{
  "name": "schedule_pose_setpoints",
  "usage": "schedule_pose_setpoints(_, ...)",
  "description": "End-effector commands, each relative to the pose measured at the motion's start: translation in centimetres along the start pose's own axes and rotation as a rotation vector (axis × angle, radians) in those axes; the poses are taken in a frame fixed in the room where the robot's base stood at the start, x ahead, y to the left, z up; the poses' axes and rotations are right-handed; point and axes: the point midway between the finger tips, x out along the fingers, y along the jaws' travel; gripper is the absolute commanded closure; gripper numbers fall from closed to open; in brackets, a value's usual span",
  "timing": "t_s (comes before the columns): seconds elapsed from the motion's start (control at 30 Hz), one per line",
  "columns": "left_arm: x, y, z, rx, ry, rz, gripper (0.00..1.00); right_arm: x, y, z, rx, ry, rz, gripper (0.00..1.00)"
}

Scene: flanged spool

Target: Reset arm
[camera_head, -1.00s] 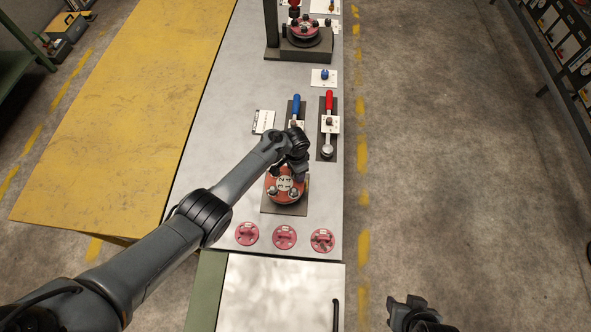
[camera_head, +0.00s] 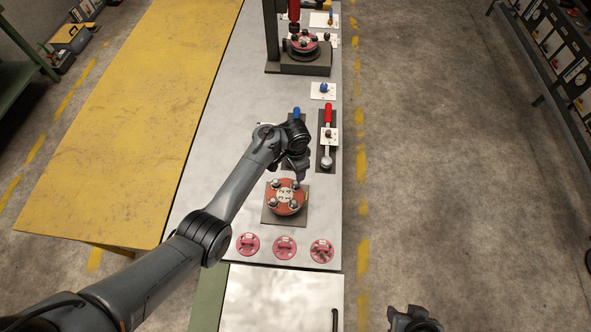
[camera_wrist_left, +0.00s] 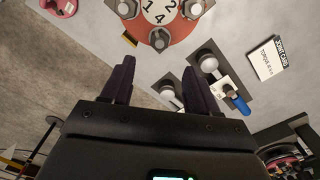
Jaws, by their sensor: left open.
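My left gripper (camera_head: 299,172) hangs above the bench just beyond the red flanged spool (camera_head: 287,207). In the left wrist view its two dark fingers (camera_wrist_left: 158,85) are apart with nothing between them. The spool (camera_wrist_left: 172,32) shows there beyond the fingertips, with bolts around a white numbered face; it sits on a dark square plate on the bench. My right gripper (camera_head: 413,318) is at the bottom edge, off the bench to the right, partly cut off; its jaws are unclear.
A red-handled lever (camera_head: 328,115) and a blue-handled lever (camera_head: 296,112) stand behind the spool, the blue one partly hidden by my arm. Several red discs (camera_head: 285,247) lie along the near edge. A fixture (camera_head: 303,62) stands at the back. A yellow table (camera_head: 120,130) is left.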

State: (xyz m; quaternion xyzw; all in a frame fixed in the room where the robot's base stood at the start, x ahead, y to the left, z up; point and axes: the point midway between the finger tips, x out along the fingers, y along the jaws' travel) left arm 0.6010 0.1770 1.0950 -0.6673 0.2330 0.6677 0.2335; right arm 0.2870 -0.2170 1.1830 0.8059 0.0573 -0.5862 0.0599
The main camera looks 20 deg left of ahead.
Motion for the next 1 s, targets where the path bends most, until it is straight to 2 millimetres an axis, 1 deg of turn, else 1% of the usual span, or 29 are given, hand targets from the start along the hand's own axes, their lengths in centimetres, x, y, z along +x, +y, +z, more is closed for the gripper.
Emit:
schedule_pose_setpoints(0.37, 0.0, 0.0, 0.0, -0.001, 0.000, 0.000, 0.40, 0.0, 0.0, 0.0, 0.000, 0.000, 0.000, 0.57)
schedule_pose_setpoints(0.47, 0.3, 0.1, 0.4, -0.009, 0.002, -0.003, 0.40, 0.0, 0.1, 0.0, -0.002, 0.000, 0.002, 0.57)
schedule_pose_setpoints(0.57, 0.9, 0.3, 1.3, -0.031, 0.007, -0.014, 0.40, -0.1, 0.1, 0.0, -0.005, -0.001, 0.004, 0.57)
schedule_pose_setpoints(0.67, 1.7, 0.9, 3.0, -0.071, 0.020, -0.034, 0.40, -0.2, 0.2, 0.0, -0.008, -0.001, 0.006, 0.57)
schedule_pose_setpoints(0.77, 2.4, 1.9, 5.5, -0.124, 0.041, -0.061, 0.40, -0.3, 0.2, -0.1, -0.009, -0.001, 0.007, 0.57)
schedule_pose_setpoints(0.87, 2.6, 3.4, 8.7, -0.187, 0.069, -0.089, 0.40, -0.5, 0.2, -0.1, -0.009, -0.001, 0.008, 0.57)
schedule_pose_setpoints(0.9, 2.4, 4.2, 10.1, -0.211, 0.082, -0.099, 0.40, -0.6, 0.2, -0.1, -0.009, -0.001, 0.007, 0.57)
schedule_pose_setpoints(0.97, 1.9, 5.4, 12.2, -0.247, 0.103, -0.111, 0.40, -0.7, 0.2, -0.2, -0.009, -0.001, 0.007, 0.57)
schedule_pose_setpoints(1.0, 1.4, 6.3, 13.6, -0.270, 0.117, -0.118, 0.40, -0.8, 0.2, -0.2, -0.009, -0.001, 0.007, 0.57)
